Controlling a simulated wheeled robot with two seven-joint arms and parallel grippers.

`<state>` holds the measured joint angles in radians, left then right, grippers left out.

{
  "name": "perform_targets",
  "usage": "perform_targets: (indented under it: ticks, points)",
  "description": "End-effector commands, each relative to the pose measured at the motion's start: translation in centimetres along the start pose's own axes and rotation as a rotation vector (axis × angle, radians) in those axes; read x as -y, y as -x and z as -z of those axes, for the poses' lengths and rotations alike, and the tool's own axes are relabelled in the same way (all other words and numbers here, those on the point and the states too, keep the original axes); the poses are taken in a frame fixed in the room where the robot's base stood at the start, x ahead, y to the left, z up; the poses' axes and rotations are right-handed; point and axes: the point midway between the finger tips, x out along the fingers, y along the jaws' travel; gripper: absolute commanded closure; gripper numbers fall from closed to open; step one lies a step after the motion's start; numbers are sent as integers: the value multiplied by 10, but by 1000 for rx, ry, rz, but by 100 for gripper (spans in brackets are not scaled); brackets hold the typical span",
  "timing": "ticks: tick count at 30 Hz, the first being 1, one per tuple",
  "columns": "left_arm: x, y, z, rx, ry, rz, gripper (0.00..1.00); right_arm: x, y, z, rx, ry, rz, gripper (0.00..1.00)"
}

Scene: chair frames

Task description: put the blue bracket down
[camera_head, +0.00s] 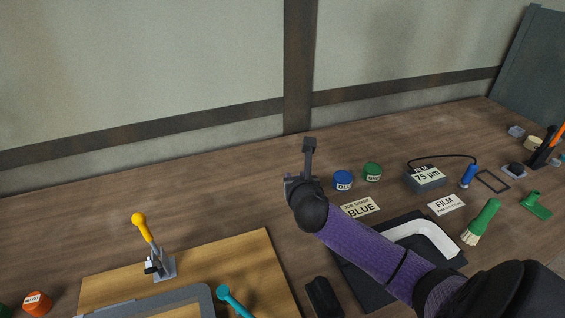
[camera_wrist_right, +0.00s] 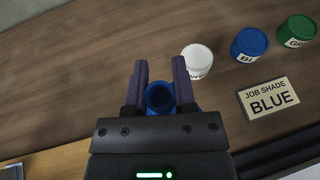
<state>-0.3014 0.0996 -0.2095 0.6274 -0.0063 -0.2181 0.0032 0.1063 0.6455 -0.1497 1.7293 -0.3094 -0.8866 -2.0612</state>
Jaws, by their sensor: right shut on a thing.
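My right gripper (camera_head: 309,148) reaches from the lower right over the middle of the bench, beside the blue pot. In the right wrist view, my right gripper (camera_wrist_right: 160,75) is shut on a blue piece (camera_wrist_right: 159,97) with a round, hollow end. I take it to be the blue bracket; only this end shows, and the rest is hidden by the gripper body. The head view hides it. I cannot tell its height above the bench. My left gripper is not in view.
A white pot (camera_wrist_right: 197,58), blue pot (camera_head: 343,180) and green pot (camera_head: 372,171) stand near the gripper. A BLUE card (camera_head: 360,207) lies before them. A white curved part (camera_head: 437,236) lies on a black mat (camera_head: 374,294). Wood left of the gripper (camera_head: 225,205) is clear.

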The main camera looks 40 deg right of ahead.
Motion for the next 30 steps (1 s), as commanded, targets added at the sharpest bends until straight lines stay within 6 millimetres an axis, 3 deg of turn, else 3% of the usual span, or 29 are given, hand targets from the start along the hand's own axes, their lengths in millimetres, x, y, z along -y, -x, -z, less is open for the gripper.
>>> perform_targets:
  ticks: [5, 8, 11, 14, 18, 21, 24, 30]
  points:
    - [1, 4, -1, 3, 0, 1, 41, -4, 6, -7, -1, 1, -5, 100]
    - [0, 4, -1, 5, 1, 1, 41, -22, 18, -1, -3, 5, -25, 100]
    - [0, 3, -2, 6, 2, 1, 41, -53, 43, 4, -2, 14, -56, 100]
    - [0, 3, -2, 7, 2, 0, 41, -87, 82, 6, -1, 20, -81, 100]
    - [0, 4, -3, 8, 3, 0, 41, -123, 147, -4, -2, 19, -87, 100]
    - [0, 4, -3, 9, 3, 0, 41, -131, 187, -12, -2, 14, -70, 100]
    - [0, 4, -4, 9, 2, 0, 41, -132, 211, -17, -1, 12, -52, 100]
    - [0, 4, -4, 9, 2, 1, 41, -130, 220, -18, -4, 13, -39, 100]
